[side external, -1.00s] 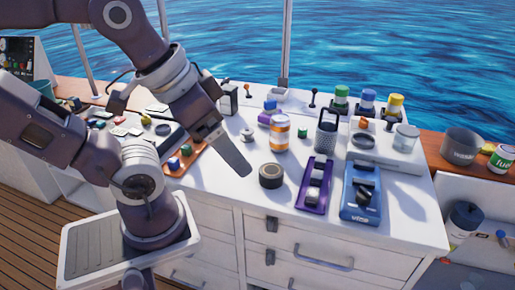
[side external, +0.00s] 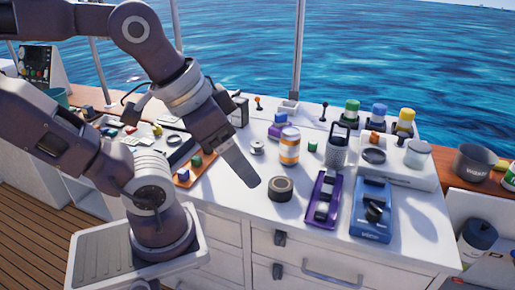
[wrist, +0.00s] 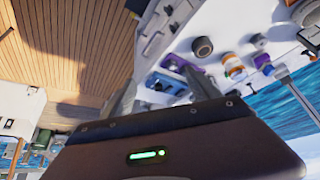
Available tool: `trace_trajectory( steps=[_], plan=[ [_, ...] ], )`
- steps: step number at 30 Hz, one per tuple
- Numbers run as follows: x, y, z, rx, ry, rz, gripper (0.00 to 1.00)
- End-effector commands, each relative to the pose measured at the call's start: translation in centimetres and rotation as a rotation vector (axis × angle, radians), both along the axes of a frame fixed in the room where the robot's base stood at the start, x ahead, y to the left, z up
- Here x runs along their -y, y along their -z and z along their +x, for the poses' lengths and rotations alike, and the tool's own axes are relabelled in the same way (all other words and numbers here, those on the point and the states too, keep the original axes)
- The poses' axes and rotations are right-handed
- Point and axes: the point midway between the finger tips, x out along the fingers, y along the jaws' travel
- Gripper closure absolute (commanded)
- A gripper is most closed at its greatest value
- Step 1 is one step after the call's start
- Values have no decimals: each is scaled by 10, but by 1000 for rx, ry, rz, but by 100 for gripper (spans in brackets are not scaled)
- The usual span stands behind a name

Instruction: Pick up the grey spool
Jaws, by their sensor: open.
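The grey spool (side external: 257,147) is small and stands on the white counter, left of the orange-and-white jar (side external: 289,146) and behind the dark tape roll (side external: 280,188). In the wrist view, a small grey round thing that looks like the spool (wrist: 259,41) lies beyond the dark roll, to the right of both fingers. My gripper (wrist: 162,72) is open and empty, its two fingers spread. In the side view my gripper (side external: 243,168) is above the counter, in front of the spool and apart from it. One finger hides the other there.
A purple device (side external: 322,200) and a blue device (side external: 371,210) lie right of the roll. A grater (side external: 337,146) stands behind them. A tray with coloured blocks (side external: 188,172) is at the left. Bottles with coloured caps (side external: 379,116) stand at the back right.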

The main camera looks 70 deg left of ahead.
Motion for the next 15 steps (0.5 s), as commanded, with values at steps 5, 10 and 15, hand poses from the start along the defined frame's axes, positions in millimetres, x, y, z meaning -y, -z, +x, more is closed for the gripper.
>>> trace_trajectory(
  steps=[5,10,15],
  plan=[
    [0,-43,2,10,0,0,30],
    [-55,-42,65,25,203,115,30],
    [-137,-5,130,-8,470,415,30]
  ],
)
